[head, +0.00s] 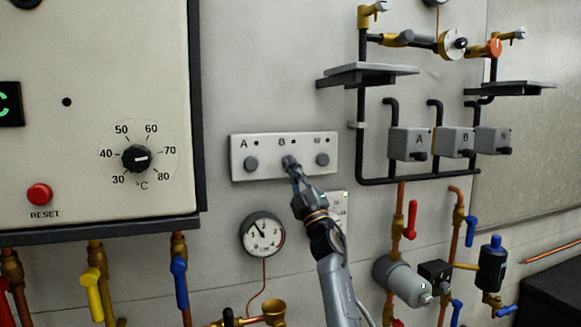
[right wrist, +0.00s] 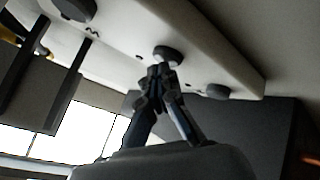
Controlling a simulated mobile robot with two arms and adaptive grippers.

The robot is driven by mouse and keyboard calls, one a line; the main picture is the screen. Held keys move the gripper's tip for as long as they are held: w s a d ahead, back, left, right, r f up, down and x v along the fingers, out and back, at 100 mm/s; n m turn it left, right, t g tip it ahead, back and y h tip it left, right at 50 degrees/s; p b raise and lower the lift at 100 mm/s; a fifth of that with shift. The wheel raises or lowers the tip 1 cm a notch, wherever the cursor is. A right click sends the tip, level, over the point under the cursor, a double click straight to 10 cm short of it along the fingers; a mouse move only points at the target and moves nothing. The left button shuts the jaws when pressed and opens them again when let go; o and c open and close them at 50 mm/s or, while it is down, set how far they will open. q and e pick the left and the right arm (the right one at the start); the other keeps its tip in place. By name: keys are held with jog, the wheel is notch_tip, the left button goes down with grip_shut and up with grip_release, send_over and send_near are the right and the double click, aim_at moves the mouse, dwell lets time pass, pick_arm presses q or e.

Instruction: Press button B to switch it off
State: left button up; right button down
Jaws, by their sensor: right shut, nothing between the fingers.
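A pale panel (head: 262,172) on the wall carries three dark round buttons in a row, marked A, B and W. Button B (head: 287,160) is the middle one. My right gripper (head: 292,168) is shut and empty, with its fingertips at button B and partly covering it. In the right wrist view the shut fingertips (right wrist: 160,76) are just below the middle button (right wrist: 168,54); I cannot tell whether they touch it. The small dot beside the letter B looks dark. My left gripper is not in view.
Button A (head: 251,164) and button W (head: 322,160) stand on either side. A round gauge (head: 262,235) hangs below the panel. A large control box (head: 90,200) is at left. Pipes, valves and grey boxes (head: 408,145) marked A and B are at right.

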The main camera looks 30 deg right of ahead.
dwell(0.4)
jog(key=shift+s+f+p, duration=0.1)
jog(key=shift+s+p, duration=0.2)
jog(key=shift+p, duration=0.05)
jog(key=s+a+p, duration=0.1)
jog(key=s+p, duration=0.3)
jog(key=s, duration=0.2)
jog(key=shift+a, duration=0.25)
